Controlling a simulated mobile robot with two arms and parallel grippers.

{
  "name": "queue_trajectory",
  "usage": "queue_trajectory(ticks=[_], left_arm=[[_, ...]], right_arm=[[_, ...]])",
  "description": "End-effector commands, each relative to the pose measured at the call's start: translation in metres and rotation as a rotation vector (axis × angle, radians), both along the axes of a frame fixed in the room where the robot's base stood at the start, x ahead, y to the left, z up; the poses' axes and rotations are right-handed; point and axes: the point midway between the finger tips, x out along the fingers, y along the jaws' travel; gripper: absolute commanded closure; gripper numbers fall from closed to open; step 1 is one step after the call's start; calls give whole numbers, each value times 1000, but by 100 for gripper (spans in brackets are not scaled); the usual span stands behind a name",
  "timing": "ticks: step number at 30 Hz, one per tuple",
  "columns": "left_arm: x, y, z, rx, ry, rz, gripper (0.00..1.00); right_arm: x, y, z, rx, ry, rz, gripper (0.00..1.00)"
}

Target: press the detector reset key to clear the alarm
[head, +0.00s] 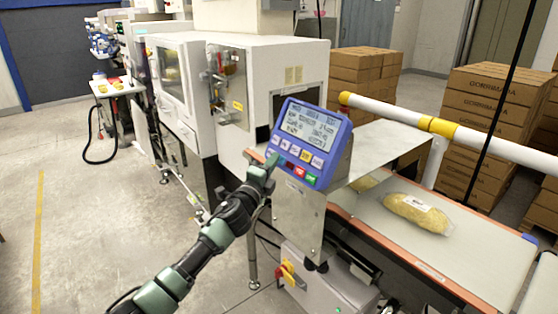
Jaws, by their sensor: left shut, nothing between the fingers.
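The blue detector panel (340,129) faces me at the front of the white machine, with a lit text screen (312,124). Below the screen is a row of pale keys with a yellow key (305,155) among them. Under that row are a red key (298,171) and a green key (311,179). The key labels are too small to read, so I cannot tell which is reset. My left gripper (266,161) is shut and empty, its fingertips at the panel's lower left corner. They hide part of that corner; contact cannot be told. My right gripper is not in view.
A bagged yellowish product (415,212) lies on the conveyor belt (385,232) at the right. A white and yellow rail (445,128) crosses above it. A grey box with a red and yellow switch (289,272) sits below the panel. Stacked cartons (487,105) stand behind; open floor is left.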

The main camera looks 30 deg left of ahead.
Motion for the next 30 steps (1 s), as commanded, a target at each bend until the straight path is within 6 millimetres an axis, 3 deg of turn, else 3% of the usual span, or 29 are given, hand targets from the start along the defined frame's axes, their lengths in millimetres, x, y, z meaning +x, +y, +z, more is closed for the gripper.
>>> queue_trajectory(ticks=[30], left_arm=[[-22,9,14,1,1,0,100]], right_arm=[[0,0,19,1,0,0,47]])
